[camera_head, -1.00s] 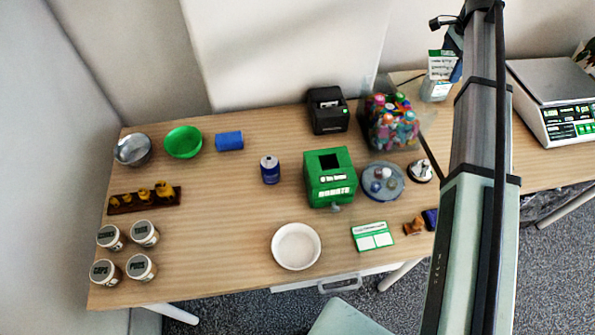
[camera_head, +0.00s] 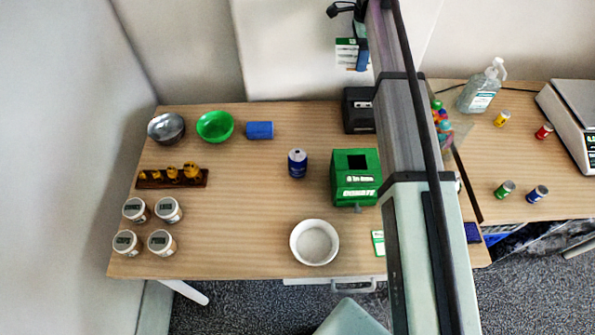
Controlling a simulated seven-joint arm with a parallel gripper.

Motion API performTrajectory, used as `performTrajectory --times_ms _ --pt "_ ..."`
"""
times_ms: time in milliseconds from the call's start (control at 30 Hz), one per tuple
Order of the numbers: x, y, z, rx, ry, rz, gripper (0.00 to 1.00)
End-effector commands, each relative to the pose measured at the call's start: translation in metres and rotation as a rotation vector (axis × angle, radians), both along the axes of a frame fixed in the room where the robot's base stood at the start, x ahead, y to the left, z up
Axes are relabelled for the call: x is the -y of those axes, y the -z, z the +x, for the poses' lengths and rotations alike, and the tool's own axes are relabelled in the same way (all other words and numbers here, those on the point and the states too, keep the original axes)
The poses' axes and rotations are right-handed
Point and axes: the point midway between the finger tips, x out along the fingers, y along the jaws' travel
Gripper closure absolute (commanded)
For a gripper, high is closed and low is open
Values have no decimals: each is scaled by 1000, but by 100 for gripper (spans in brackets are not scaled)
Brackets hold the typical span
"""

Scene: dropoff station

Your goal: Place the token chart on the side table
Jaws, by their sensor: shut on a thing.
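A white card with green bands (camera_head: 346,54), which looks like the token chart, is at my gripper (camera_head: 361,47) at the top of the view. The gripper is shut on it. It appears in front of the wall, above the back of the wooden table (camera_head: 245,205). The fingertips are small and partly hidden. A second wooden table (camera_head: 525,155) on the right looks like the side table. Another green and white card (camera_head: 378,243) lies at the front of the first table, mostly hidden by my arm.
The right table holds a sanitizer bottle (camera_head: 480,90), a scale (camera_head: 572,110) and several small cans, with bare wood between. The left table holds a green box (camera_head: 355,178), a white bowl (camera_head: 314,242), a blue can (camera_head: 297,163) and several jars.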

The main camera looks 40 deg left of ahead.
Motion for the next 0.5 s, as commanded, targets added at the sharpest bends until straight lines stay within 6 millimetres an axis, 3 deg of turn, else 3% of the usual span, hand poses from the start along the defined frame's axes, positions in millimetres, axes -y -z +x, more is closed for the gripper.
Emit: performTrajectory --times_ms 33,200,500 --pt "-16 0 -15 0 -9 0 53" --pt "-51 0 -53 -1 -17 -1 53" --pt "-87 4 -98 -1 -25 -2 53"
